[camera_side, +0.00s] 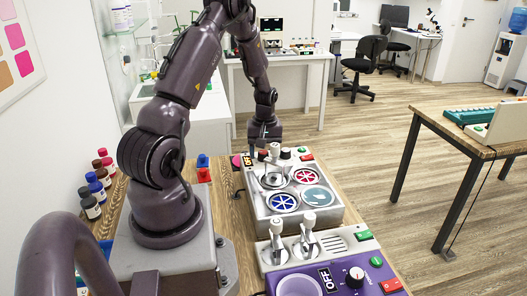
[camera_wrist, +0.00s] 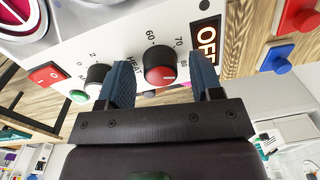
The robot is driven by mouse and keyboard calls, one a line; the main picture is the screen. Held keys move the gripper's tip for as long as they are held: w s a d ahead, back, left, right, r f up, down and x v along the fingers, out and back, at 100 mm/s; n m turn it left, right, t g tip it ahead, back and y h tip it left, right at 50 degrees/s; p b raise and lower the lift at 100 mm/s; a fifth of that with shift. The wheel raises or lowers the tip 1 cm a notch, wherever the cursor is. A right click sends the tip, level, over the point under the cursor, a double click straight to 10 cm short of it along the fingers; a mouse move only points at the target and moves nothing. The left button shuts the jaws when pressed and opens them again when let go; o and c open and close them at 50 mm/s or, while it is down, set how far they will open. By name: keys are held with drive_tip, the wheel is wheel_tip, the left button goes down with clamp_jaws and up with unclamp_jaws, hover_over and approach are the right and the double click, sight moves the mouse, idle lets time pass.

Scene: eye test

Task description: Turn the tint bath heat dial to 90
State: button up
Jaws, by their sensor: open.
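The heat dial (camera_wrist: 160,75) is a round dark knob with a red face on the white panel in the wrist view. Marks 60, 70 and 80 and the word HEAT are printed around it. I cannot read its exact setting. My gripper (camera_wrist: 163,78) is open, with one blue-grey finger on each side of the dial; whether they touch it I cannot tell. In the side view, my gripper (camera_side: 264,143) is at the far edge of the white bath unit (camera_side: 318,214), over its row of controls. The dial is small and partly hidden there.
Beside the dial are a display reading OFF (camera_wrist: 207,40), a second knob (camera_wrist: 97,75), a green button (camera_wrist: 79,96) and a red switch (camera_wrist: 46,75). A purple unit (camera_side: 345,278) with its own knob (camera_side: 355,277) stands in front. Bottles (camera_side: 97,190) stand at left.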

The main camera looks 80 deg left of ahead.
drive_tip(key=c, duration=0.9)
drive_tip(key=m, duration=0.6)
drive_tip(key=shift+m, duration=0.3)
drive_tip(key=m, duration=0.6)
drive_tip(key=shift+m, duration=0.4)
drive_tip(key=o, duration=0.9)
